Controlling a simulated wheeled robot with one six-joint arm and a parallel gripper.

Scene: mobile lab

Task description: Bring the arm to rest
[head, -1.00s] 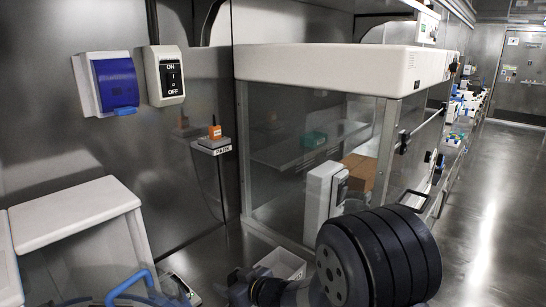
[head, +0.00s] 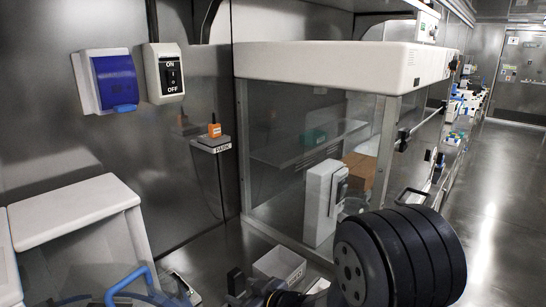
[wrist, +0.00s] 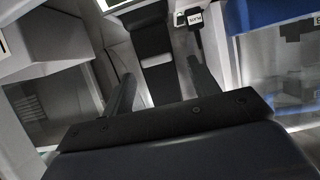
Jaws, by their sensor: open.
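My arm, with its black ribbed part, reaches in from the lower right of the head view. My gripper (head: 245,288) is low in that view, at the bottom edge, and partly cut off. In the wrist view, my gripper (wrist: 161,70) has its two dark fingers apart with nothing held between them. A dark flat part of my own fills the bottom of that view.
A white bin (head: 75,212) is at left. A PARK shelf (head: 212,146) carries an orange-topped item (head: 214,130). Clear floor (head: 495,200) lies at right.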

